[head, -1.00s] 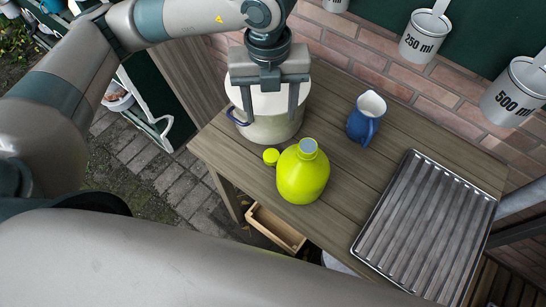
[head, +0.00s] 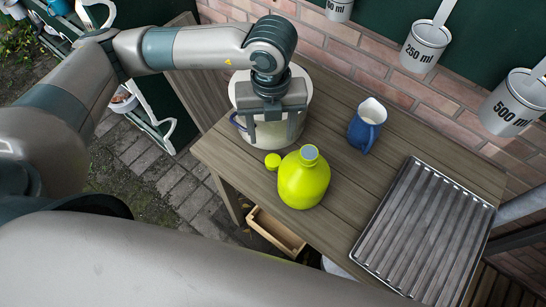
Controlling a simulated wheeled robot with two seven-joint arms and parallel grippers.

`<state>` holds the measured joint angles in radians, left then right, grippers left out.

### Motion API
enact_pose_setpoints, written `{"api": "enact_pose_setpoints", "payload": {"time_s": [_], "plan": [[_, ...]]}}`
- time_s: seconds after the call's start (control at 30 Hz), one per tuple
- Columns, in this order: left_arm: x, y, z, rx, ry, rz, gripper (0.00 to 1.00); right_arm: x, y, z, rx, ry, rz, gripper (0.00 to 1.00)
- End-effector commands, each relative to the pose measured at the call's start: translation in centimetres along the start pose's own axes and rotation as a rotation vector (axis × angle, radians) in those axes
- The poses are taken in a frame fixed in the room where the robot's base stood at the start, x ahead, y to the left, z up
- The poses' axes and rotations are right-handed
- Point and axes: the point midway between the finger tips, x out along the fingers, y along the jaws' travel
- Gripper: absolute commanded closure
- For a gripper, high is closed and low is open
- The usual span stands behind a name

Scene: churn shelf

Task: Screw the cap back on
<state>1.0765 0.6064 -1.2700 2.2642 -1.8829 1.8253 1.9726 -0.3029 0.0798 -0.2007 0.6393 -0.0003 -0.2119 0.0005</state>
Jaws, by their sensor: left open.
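A yellow-green jug (head: 303,182) stands upright on the wooden table (head: 400,148), with its neck uncovered and a pale blue-grey opening on top. A small yellow-green cap (head: 273,161) lies on the table just left of the jug, near the table's left edge. My left gripper (head: 268,143) points down with its two fingers apart and empty, in front of a white pot and a little above the cap in the picture. Its exact height over the table is hard to tell. My right gripper is not in view.
The white pot (head: 299,84) stands behind my left gripper. A blue pitcher (head: 367,126) stands to the right, and a ridged metal tray (head: 425,225) lies further right. Measuring cups (head: 425,47) hang at the back wall.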

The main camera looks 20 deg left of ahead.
Motion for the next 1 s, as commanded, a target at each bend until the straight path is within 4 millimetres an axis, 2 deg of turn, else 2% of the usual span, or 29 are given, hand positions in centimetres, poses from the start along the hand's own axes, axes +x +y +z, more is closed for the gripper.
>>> {"api": "enact_pose_setpoints", "payload": {"time_s": [0.1, 0.3, 0.4, 0.83, 1.0], "plan": [[2.0, 0.1, -0.1, -0.001, 0.003, 0.003, 0.45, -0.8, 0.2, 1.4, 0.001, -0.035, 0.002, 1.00], [5.0, 0.0, -0.1, -0.001, 0.002, 0.002, 0.45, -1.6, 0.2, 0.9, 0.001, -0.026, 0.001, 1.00], [5.9, 0.0, 0.0, 0.000, 0.001, 0.000, 0.45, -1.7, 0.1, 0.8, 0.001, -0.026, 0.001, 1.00], [6.4, 0.0, 0.0, 0.001, -0.001, 0.000, 0.45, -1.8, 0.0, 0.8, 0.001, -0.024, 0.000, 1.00], [7.2, -0.1, -0.1, 0.000, 0.001, 0.001, 0.45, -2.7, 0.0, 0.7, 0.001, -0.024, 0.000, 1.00]]}}
